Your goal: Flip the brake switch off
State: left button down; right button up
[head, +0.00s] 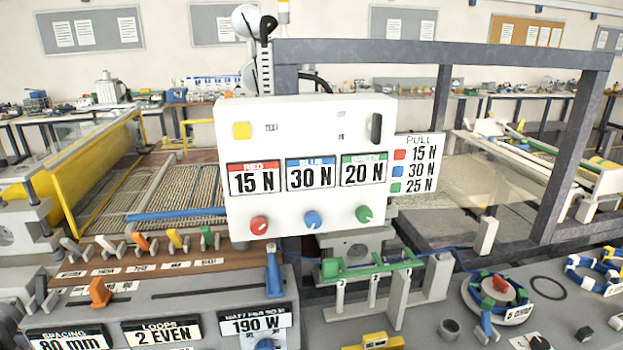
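A white control panel (300,108) stands upright in the middle of the head view. A black upright rocker or lever (376,128) sits at its upper right, beside small labels too blurred to read; it may be the brake switch, but I cannot confirm that or its on/off state. Red (259,225), blue (312,219) and green (364,214) knobs sit below displays reading 15 N, 30 N and 20 N. Neither of my grippers is clearly visible.
A sign (416,163) right of the panel lists 15 N, 30 N and 25 N. Coloured levers (175,240) line the left console. A green guide (370,267) stands below the panel. A grey frame (440,53) rises behind. A round spool holder (497,298) is at right.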

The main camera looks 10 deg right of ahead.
aim_at(375, 126)
jog(key=l+u, duration=0.3)
jog(key=l, duration=0.85)
jog(key=l+u, duration=0.3)
jog(key=l, duration=0.85)
jog(key=k, duration=0.05)
